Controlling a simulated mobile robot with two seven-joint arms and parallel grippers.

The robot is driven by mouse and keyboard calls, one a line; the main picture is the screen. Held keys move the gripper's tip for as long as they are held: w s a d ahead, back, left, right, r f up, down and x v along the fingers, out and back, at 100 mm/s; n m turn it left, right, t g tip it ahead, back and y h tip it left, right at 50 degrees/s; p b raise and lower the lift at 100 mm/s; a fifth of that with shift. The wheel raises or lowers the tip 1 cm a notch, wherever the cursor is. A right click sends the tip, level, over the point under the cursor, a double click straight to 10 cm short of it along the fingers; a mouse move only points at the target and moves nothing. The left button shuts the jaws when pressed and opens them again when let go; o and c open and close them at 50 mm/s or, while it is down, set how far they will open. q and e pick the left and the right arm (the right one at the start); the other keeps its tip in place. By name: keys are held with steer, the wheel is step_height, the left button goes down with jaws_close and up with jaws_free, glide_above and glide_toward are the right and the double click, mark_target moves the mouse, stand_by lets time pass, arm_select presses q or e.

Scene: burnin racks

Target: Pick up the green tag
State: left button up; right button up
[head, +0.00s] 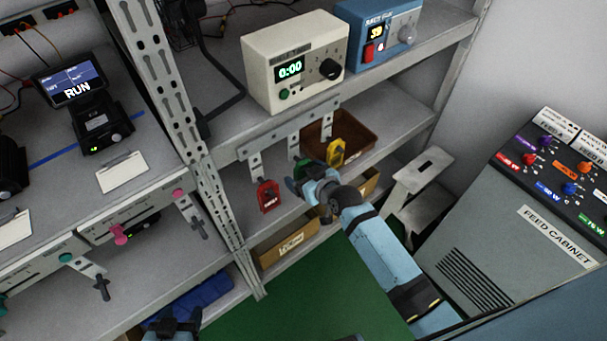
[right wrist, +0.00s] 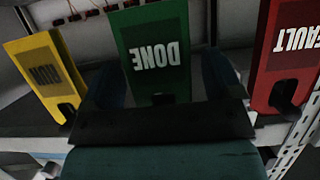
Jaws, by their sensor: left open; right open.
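The green tag (right wrist: 153,50) reads DONE, upside down in the right wrist view, and hangs between the two fingers of my right gripper (right wrist: 163,85). The fingers are open, one on each side of the tag. I cannot tell whether either touches it. In the head view the right gripper (head: 300,184) is at the hook rail, and it mostly covers the green tag (head: 301,168). My left gripper (head: 172,326) is open at the bottom edge of the head view, away from the tags.
A red FAULT tag (head: 268,197) and a yellow tag (head: 336,152) hang on either side of the green one. The rail is on the shelf edge below a cream timer box (head: 295,62). A brown tray (head: 352,139), a step stool (head: 418,180) and the feed cabinet (head: 500,240) are nearby.

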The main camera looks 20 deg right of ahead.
steer(key=shift+c, duration=0.2)
steer(key=c, duration=1)
steer(key=shift+o, duration=0.2)
steer(key=shift+r, duration=0.5)
steer(key=s+d+r, duration=0.1)
steer(key=s+d, duration=0.2)
steer(key=s, duration=0.5)
steer(key=s+d, duration=0.3)
steer(key=s, duration=0.6)
steer(key=shift+r, duration=0.4)
steer(key=shift+d, duration=0.1)
